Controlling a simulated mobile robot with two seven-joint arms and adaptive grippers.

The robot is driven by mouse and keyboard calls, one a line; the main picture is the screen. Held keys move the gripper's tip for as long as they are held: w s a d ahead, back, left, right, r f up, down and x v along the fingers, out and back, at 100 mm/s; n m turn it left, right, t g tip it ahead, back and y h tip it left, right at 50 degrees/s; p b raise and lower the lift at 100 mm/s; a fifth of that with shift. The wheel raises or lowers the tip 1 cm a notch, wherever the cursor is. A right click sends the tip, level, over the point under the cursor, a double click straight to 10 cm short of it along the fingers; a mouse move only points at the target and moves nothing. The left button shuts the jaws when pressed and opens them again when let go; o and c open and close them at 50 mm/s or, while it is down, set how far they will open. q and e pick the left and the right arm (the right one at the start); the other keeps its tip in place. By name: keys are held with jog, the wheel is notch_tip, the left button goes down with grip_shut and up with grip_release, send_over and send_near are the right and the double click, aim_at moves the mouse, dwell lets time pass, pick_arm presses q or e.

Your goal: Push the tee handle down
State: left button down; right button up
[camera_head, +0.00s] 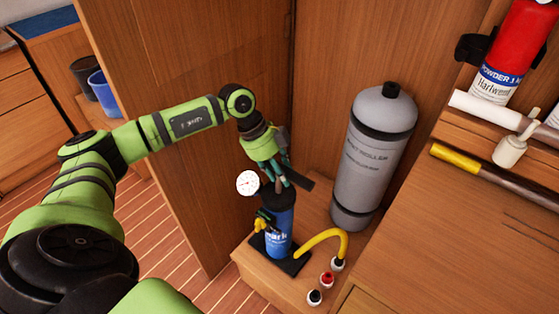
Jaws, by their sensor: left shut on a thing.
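A blue pump (280,232) stands upright on a black base plate on a low wooden ledge. A round white gauge (247,183) sits at its upper left, and a yellow hose (325,237) curves from its right side. The dark tee handle (304,182) shows at the pump's top, its bar sticking out to the right. My left gripper (284,180) reaches down from above and is shut on the tee handle, close over the pump's black top. The fingers hide the middle of the handle. My right gripper is not in view.
A grey cylinder (372,155) stands right of the pump. Small fittings (327,279) with red and black tops are in front. A wooden panel (190,120) stands behind my left arm. A red extinguisher (515,45) and a yellow-ended rod (455,158) are at right.

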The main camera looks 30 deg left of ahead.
pick_arm(q)
notch_tip(320, 180, down, 5)
jog(key=shift+d+r+b, duration=0.1)
jog(key=shift+d+b, duration=0.05)
jog(key=shift+b, duration=0.55)
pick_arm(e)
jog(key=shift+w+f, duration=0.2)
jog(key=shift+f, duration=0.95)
pick_arm(q)
jog(key=c, duration=0.7)
grip_release()
jog(key=shift+c, duration=0.2)
jog(key=shift+w, duration=0.1)
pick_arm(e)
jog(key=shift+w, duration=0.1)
pick_arm(q)
jog(key=v, duration=1.1)
jog(key=shift+a+r, duration=0.2)
jog(key=shift+r, duration=0.1)
